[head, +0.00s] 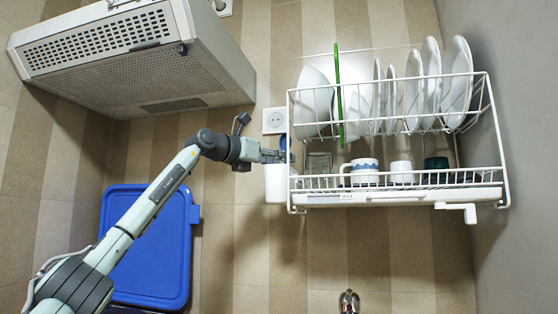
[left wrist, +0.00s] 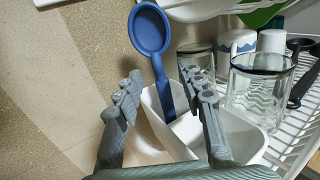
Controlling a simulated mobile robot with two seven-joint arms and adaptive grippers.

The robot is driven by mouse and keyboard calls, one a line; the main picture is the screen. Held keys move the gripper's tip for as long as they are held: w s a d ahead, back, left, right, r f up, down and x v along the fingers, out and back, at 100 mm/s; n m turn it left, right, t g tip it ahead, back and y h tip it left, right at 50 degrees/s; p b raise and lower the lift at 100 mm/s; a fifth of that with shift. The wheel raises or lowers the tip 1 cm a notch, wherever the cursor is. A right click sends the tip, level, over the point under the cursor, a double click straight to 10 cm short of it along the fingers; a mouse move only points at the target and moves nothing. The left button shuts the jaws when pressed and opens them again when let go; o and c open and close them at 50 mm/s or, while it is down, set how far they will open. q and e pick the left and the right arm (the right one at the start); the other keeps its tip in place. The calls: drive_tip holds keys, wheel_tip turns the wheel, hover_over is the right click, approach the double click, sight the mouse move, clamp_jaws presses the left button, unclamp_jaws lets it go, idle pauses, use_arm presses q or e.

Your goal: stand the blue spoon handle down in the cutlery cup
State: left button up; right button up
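The blue spoon (left wrist: 150,30) stands bowl up in the left wrist view, slightly tilted. Its handle end reaches down inside the white cutlery cup (left wrist: 240,132). The cup (head: 276,186) hangs at the left side of the white rack in the head view, where only a bit of blue spoon (head: 283,142) shows beside the gripper. My left gripper (left wrist: 160,74) is open above the cup, with one finger on each side of the spoon handle and gaps between. It also shows in the head view (head: 278,156). My right gripper is not in view.
The dish rack (head: 400,182) holds several white plates (head: 455,85), a green board (head: 339,95), a patterned mug (head: 362,170) and glasses (left wrist: 260,90) close by. A wall socket (head: 275,120) is behind the gripper. A blue lid (head: 150,240) and range hood (head: 130,60) are at left.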

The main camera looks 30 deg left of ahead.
use_arm(q)
drive_tip(key=v, duration=1.2)
idle(0.6)
